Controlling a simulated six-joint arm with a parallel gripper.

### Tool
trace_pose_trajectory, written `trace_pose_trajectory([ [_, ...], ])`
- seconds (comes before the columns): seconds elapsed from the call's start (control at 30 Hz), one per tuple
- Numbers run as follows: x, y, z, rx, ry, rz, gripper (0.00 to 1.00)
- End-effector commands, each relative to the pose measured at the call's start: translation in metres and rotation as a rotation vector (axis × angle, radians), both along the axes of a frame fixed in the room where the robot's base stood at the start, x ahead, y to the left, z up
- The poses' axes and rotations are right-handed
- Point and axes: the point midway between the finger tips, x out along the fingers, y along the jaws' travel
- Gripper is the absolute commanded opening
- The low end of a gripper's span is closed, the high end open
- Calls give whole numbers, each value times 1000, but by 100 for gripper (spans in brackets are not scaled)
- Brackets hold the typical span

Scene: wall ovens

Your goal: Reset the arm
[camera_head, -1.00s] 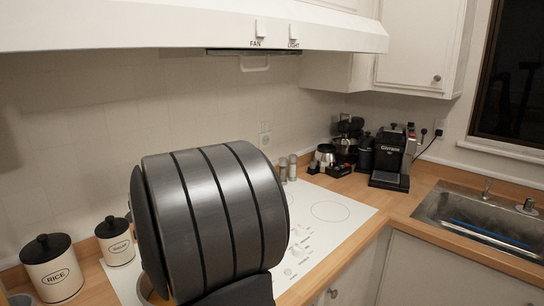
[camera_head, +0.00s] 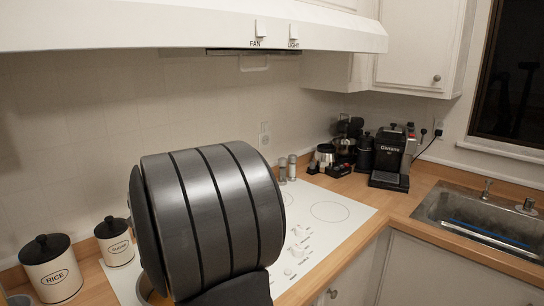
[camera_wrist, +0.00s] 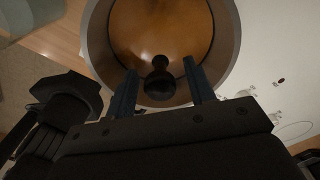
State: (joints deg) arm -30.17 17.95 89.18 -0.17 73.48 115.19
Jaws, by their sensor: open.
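My gripper (camera_wrist: 159,66) shows in the wrist view with its two fingers apart. A dark knob (camera_wrist: 159,82) lies between the fingers in the picture, with a gap visible on each side. The knob stands on the brown surface inside a round, grey-rimmed vessel or lid (camera_wrist: 228,50); I cannot tell which it is. How far the fingertips are from the knob in depth is unclear. In the head view my large grey arm link fills the middle and hides my gripper and most of the cooktop's left part.
The white cooktop (camera_head: 335,207) is set in a wooden counter. Rice (camera_head: 50,275) and sugar (camera_head: 117,245) canisters stand at left. Shakers (camera_head: 287,168) and a coffee machine (camera_head: 390,160) stand behind. A sink (camera_head: 480,222) is at right; a range hood (camera_head: 190,25) hangs above.

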Motion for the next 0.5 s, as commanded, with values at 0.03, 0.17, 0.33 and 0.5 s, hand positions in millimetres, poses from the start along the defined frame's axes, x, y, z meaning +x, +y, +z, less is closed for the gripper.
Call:
trace_pose_trajectory([
  [0.03, 2, 1, 17, 7, -12, 0, 49],
  [0.17, 2, 1, 42, 6, -11, 0, 49],
  [0.33, 2, 1, 77, 7, -11, 0, 49],
  [0.5, 2, 2, 111, 7, -11, 0, 49],
])
